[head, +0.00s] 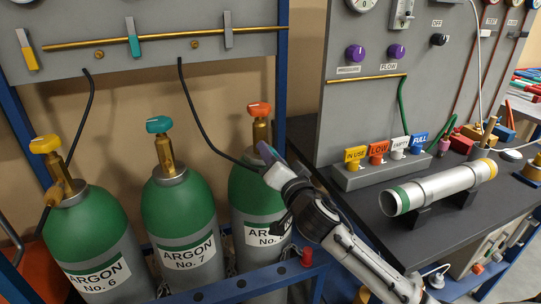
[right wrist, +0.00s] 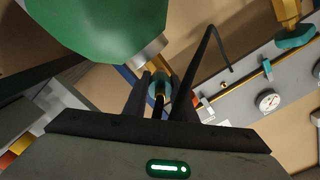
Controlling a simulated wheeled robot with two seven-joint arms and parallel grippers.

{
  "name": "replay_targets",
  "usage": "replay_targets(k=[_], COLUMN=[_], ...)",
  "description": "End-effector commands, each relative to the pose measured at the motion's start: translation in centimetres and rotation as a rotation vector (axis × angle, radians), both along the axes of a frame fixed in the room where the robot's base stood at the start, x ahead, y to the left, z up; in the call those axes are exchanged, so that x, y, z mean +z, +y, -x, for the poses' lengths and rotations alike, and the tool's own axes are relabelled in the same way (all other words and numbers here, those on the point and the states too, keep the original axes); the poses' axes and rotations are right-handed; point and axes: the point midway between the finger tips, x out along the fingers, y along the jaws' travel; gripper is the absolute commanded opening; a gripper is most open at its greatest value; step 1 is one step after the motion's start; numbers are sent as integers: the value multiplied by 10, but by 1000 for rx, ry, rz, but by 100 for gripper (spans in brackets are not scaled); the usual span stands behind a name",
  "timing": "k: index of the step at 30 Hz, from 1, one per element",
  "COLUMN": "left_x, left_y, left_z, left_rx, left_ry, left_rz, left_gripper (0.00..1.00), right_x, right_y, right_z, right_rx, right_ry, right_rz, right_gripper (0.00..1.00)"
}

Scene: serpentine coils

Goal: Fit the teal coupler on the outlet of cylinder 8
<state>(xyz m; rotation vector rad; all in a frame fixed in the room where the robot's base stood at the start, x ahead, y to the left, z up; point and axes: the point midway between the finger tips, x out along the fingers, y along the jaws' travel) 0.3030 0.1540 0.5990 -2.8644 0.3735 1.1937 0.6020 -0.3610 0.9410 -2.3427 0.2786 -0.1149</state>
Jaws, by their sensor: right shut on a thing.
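Cylinder 8 (head: 255,192) is the rightmost green cylinder, with a brass valve and orange knob (head: 259,109). Its label number is covered by my right arm. My right gripper (head: 266,153) is at its shoulder, just below the valve. In the right wrist view its dark fingers (right wrist: 160,97) are shut on the teal coupler (right wrist: 153,90), beside a green cylinder (right wrist: 105,25) with a grey collar (right wrist: 152,49). A black hose (head: 205,127) runs down to the gripper. The outlet is hidden, so I cannot tell whether the coupler touches it. My left gripper is not in view.
Cylinder 7 (head: 182,208), with a teal knob, and cylinder 6 (head: 90,232), with a yellow knob, stand to the left. A blue rack rail (head: 235,288) crosses in front. The black bench (head: 430,235) at right holds a silver tube (head: 440,187) and a status-tag block (head: 385,172).

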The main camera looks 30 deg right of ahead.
Motion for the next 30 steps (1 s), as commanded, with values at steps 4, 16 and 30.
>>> replay_targets(k=[4,16,30], left_x=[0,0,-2], left_y=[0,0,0], left_z=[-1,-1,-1], left_rx=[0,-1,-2], left_ry=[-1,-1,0], left_rz=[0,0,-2], left_gripper=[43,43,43], right_x=[1,1,-2], right_y=[-1,-2,7], right_z=[-4,-4,29], right_rx=[-1,-1,1], right_ry=[-2,-3,1], right_rz=[0,1,-4], right_gripper=[0,46,46])
